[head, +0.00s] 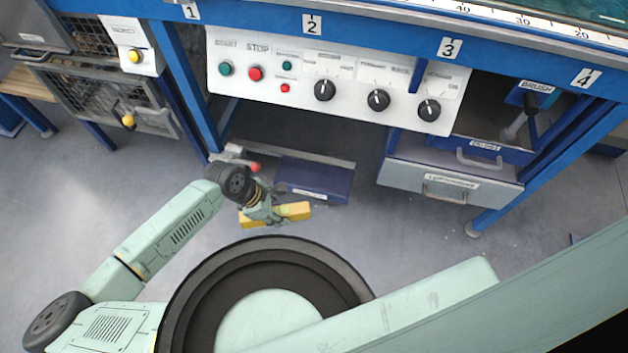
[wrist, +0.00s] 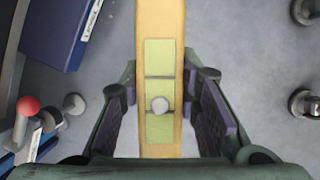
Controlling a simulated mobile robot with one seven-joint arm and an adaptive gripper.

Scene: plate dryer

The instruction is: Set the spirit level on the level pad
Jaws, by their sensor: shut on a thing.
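The spirit level (head: 295,210) is a yellow bar held in my gripper (head: 263,212), above the floor in front of the machine. In the wrist view the level (wrist: 160,25) runs from top to bottom between the two dark finger pads of my gripper (wrist: 158,98). Its pale green vial window with dark lines and a round whitish spot faces the camera. The gripper is shut on the level; the level's lower end is cut off in the wrist view. I cannot make out a level pad in either view.
A blue low box (head: 315,182) and a red ball knob (head: 254,167) lie beneath the machine, close behind the gripper. Above is the white control panel (head: 330,85) with buttons and dials. Grey drawers (head: 450,180) stand right. Open floor (head: 400,235) lies right of the gripper.

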